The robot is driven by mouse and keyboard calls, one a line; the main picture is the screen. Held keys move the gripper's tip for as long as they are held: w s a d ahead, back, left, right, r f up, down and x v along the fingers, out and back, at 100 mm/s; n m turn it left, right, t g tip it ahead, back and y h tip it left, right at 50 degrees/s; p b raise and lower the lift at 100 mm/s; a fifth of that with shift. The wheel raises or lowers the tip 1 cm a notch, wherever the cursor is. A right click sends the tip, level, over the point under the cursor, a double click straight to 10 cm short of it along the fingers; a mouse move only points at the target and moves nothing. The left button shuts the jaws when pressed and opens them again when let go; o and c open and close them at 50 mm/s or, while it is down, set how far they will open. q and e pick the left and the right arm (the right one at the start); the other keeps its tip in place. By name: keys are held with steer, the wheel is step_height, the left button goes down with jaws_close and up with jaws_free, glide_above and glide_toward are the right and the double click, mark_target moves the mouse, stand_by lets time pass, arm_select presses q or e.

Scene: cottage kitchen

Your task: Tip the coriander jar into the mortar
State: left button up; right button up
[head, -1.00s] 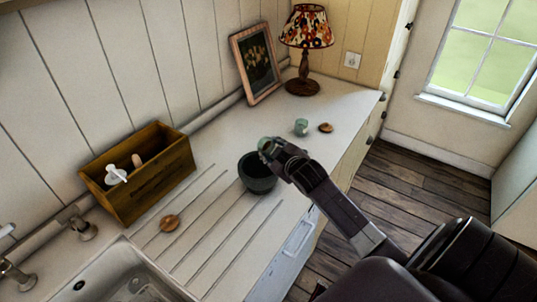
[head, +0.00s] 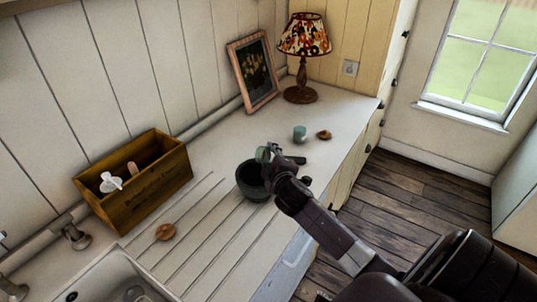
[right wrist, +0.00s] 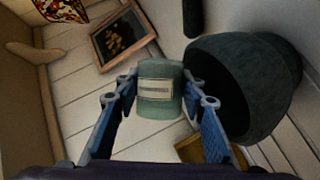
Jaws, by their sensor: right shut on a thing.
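My right gripper (head: 270,156) is shut on a small green jar (right wrist: 158,92) with a pale label too small to read. The jar sits between the two blue fingers in the right wrist view. The dark mortar (head: 250,183) stands on the counter, just below the held jar in the head view. In the right wrist view the mortar (right wrist: 262,75) is beside the jar, its opening facing the jar's side, so the jar looks tipped well over relative to it. I cannot see any contents falling or what lies inside the mortar. My left gripper is not in view.
A second green jar (head: 300,133) and a wooden lid (head: 324,135) stand behind. Another wooden lid (head: 165,232) lies on the ribbed drainer. A wooden box (head: 140,190) with utensils, a picture frame (head: 254,73) and a lamp (head: 303,50) line the wall. A dark rod (right wrist: 192,18) lies near the mortar.

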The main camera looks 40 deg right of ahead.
steer(key=shift+f+b, duration=0.15)
steer(key=shift+b, duration=0.35)
steer(key=shift+a+f+n+t+h+b, duration=0.2)
steer(key=shift+n+h+b, duration=0.35)
steer(key=shift+n+b, duration=0.7)
steer(key=shift+a+f+n+t+h+b, duration=0.2)
steer(key=shift+n+h+b, duration=0.4)
steer(key=shift+b, duration=1.1)
steer(key=shift+r, duration=0.1)
steer(key=r+m+y+p, duration=0.1)
steer(key=m+p, duration=0.1)
steer(key=p, duration=0.3)
steer(key=shift+r+g+y, duration=0.25)
steer(key=shift+r+g, duration=0.05)
steer(key=shift+f+m+p, duration=0.1)
steer(key=shift+m+p, duration=0.45)
steer(key=shift+p, duration=0.2)
steer(key=shift+f, duration=0.2)
steer(key=shift+w+y, duration=0.15)
steer(key=shift+y, duration=0.15)
